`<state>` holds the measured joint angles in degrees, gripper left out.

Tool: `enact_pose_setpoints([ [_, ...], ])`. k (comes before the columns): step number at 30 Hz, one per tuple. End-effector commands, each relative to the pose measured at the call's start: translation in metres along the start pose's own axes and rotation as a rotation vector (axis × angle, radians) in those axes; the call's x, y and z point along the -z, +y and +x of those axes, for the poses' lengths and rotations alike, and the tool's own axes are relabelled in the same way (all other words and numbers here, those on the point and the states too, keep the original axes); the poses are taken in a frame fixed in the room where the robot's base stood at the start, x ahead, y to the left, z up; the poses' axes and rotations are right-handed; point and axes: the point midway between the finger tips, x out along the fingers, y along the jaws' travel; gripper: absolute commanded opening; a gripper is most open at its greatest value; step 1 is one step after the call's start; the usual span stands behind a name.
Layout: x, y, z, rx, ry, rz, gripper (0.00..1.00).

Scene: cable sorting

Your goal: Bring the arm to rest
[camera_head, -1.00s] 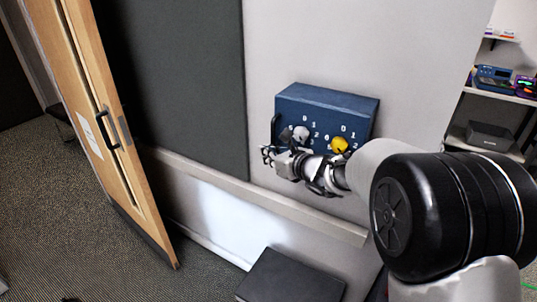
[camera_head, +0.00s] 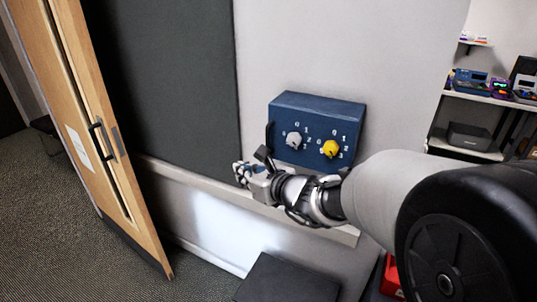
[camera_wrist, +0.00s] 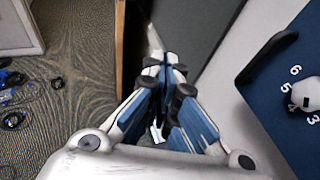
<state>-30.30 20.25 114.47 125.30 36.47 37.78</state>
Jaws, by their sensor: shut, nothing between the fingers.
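My gripper (camera_head: 240,174) is at the end of my arm, in front of the wall, to the lower left of a blue box. In the wrist view my gripper (camera_wrist: 166,72) has its fingers together with nothing between them. It does not touch the blue box (camera_head: 320,106), which is fixed on the wall and bears a grey knob (camera_head: 293,140) and a yellow knob (camera_head: 330,149) with numbers around them. The wrist view shows part of the blue box and the grey knob (camera_wrist: 306,97) at the right edge.
A wooden door (camera_head: 125,190) stands at the left, with a dark panel (camera_head: 165,80) beside it. A ledge (camera_head: 195,182) runs along the wall below the box. A black box (camera_head: 285,280) is on the floor. Shelves with devices are at the right. Cables (camera_wrist: 12,95) lie on the carpet.

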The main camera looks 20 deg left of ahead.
Motion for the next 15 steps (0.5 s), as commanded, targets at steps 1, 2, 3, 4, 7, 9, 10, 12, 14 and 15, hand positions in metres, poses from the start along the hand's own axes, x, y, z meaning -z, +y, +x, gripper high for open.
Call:
enact_pose_setpoints([
  [1, 0.0, 0.001, -0.001, 0.0, 0.001, 0.0, 0.0],
  [2, 0.0, 0.001, -0.001, 0.0, 0.001, 0.0, 0.0],
  [3, 0.0, 0.001, -0.001, 0.0, 0.001, -0.002, 0.0],
  [4, -0.001, 0.001, -0.002, -0.001, 0.0, -0.006, 0.0],
  [7, -0.007, 0.003, -0.014, -0.016, -0.001, -0.076, 0.0],
  [9, -0.013, 0.006, -0.034, -0.038, 0.005, -0.186, 0.0],
  [10, -0.017, 0.009, -0.045, -0.052, 0.009, -0.251, 0.0],
  [12, -0.02, 0.016, -0.076, -0.091, 0.027, -0.431, 0.0],
  [14, -0.018, 0.023, -0.106, -0.128, 0.053, -0.603, 0.0],
  [15, -0.013, 0.028, -0.126, -0.155, 0.077, -0.72, 0.0],
])
